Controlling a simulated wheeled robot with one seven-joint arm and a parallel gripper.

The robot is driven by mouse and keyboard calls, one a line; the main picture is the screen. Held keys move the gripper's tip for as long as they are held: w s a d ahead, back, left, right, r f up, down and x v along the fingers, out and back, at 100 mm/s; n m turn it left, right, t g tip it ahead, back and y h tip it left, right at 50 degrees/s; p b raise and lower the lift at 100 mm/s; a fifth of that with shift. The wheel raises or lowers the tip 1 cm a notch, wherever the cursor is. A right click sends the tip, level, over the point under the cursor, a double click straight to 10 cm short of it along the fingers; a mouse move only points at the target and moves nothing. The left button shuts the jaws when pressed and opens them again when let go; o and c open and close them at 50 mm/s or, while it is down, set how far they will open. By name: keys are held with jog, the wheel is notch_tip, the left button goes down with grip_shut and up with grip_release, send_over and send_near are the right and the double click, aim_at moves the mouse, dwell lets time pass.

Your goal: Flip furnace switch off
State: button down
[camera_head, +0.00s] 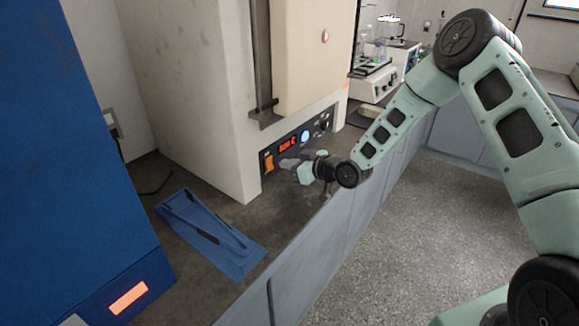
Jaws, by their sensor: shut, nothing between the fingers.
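The furnace (195,75) is a large cream box on the counter, with a tan door (305,60). Its dark control panel (312,128) runs along the bottom front. The orange rocker switch (268,163) sits at the panel's left end, lit or brightly coloured; its exact position is too small to tell. A red digital display (288,144) glows to its right. My gripper (284,164) is shut and empty, pointing left just in front of the panel, with its tips close to the right of the switch. I cannot tell whether they touch it.
A blue tray (245,262) with dark tongs lies on the counter (200,285) in front of the furnace. A large blue cabinet (65,150) stands at the left. White lab equipment (372,85) stands behind at the right. The floor (430,220) is clear.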

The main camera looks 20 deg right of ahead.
jog(key=b+v, duration=0.1)
jog(key=v, duration=0.8)
jog(key=shift+b, duration=0.3)
jog(key=shift+d+r, duration=0.15)
